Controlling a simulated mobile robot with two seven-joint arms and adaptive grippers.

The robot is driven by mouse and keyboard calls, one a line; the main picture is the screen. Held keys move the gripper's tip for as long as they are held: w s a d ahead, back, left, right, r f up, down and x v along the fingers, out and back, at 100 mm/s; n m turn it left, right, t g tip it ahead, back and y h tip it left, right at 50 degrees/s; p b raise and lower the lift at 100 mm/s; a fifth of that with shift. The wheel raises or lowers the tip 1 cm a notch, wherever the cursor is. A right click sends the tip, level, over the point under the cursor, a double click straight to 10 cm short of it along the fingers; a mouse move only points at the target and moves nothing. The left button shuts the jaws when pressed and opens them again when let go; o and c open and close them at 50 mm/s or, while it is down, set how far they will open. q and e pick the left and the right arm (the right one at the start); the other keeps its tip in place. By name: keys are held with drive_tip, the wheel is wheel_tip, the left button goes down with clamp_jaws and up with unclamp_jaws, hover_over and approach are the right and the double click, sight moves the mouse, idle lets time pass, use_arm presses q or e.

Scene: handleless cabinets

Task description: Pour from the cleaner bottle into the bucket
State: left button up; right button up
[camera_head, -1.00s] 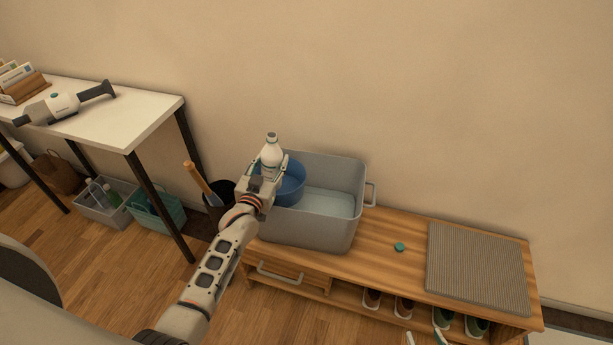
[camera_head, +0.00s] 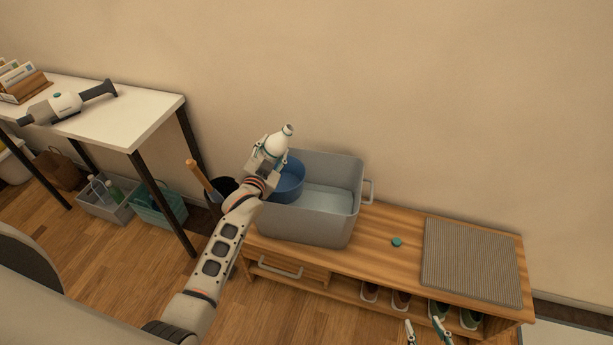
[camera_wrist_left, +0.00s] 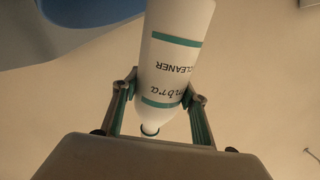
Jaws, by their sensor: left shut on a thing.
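The white cleaner bottle (camera_head: 279,142) is held in the air, tilted with its uncapped mouth up and to the right. My left gripper (camera_head: 267,158) is shut around its body. In the left wrist view the bottle (camera_wrist_left: 175,60) shows its CLEANER label between the two fingers (camera_wrist_left: 162,105). The blue bucket (camera_head: 291,182) stands in the left part of a grey bin, just below the bottle; its near left side is hidden by the gripper. A blue edge (camera_wrist_left: 75,22) shows top left in the wrist view. No stream is visible. My right gripper (camera_head: 425,333) is open and empty at the bottom edge.
The grey bin (camera_head: 312,229) stands on a wooden bench (camera_head: 375,255) with a teal cap (camera_head: 397,242) and a ribbed mat (camera_head: 470,262). Shoes sit below. A black pail with a wooden handle (camera_head: 199,176) is left of the bin, near a white table (camera_head: 120,120).

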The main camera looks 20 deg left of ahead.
use_arm(q)
drive_tip(key=shift+d+r+m, duration=0.1)
drive_tip(key=shift+r+m, duration=0.2)
drive_tip(key=shift+f+m, duration=0.25)
drive_tip(key=shift+m, duration=0.15)
drive_tip(key=shift+a+m+g, duration=0.3)
drive_tip(key=shift+m, duration=0.1)
drive_tip(key=shift+s+a+f+m+y+b, duration=0.15)
drive_tip(key=shift+f+m+y+b, duration=0.25)
drive_tip(key=shift+f+b, duration=0.4)
drive_tip(key=shift+a+f, duration=0.15)
drive_tip(key=shift+a+m, duration=0.1)
drive_tip(key=shift+m, duration=0.2)
drive_tip(key=shift+f+b, duration=0.15)
drive_tip(key=shift+b, duration=0.25)
drive_tip(key=shift+a+f+g, duration=0.1)
drive_tip(key=shift+g, duration=0.2)
drive_tip(key=shift+s+a+f+m+y+b, duration=0.15)
drive_tip(key=shift+f+m+y+b, duration=0.15)
drive_tip(key=shift+f+m+b, duration=0.3)
drive_tip(key=shift+a+f+m+y+b, duration=0.15)
drive_tip(key=shift+f+m+y+b, duration=0.15)
drive_tip(key=shift+f+m+b, duration=0.3)
